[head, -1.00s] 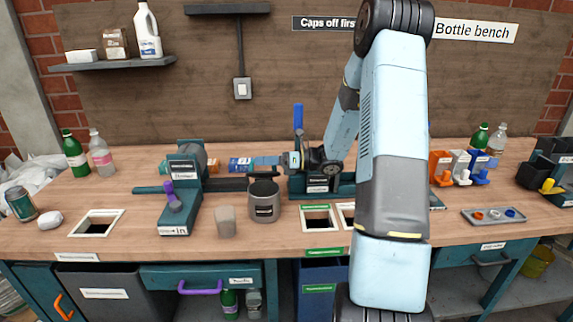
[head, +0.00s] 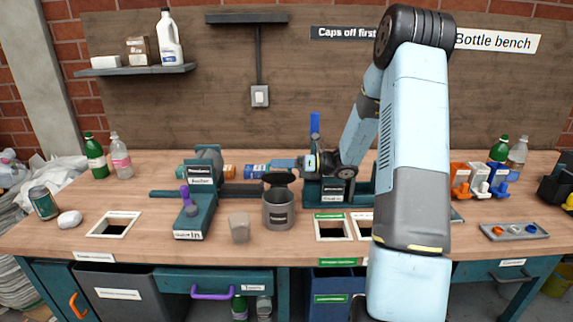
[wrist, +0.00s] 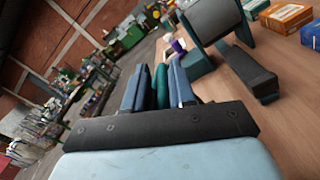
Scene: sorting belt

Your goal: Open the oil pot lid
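The oil pot (head: 278,212) is a grey cylinder with a pale label, standing upright on the bench in the head view. Its dark lid (head: 279,178) is raised and tilted above the rim, and the dark mouth shows below it. My gripper (head: 272,163) points left, just above and behind the lid; I cannot tell if it touches the lid. In the wrist view my gripper (wrist: 158,75) has its two blue fingers apart, with something dark green showing between them. I cannot tell if that is held or behind. The pot cannot be made out there.
Bench openings lie left (head: 97,226) and right (head: 318,228). A teal stand (head: 312,190) is behind, right of the pot.

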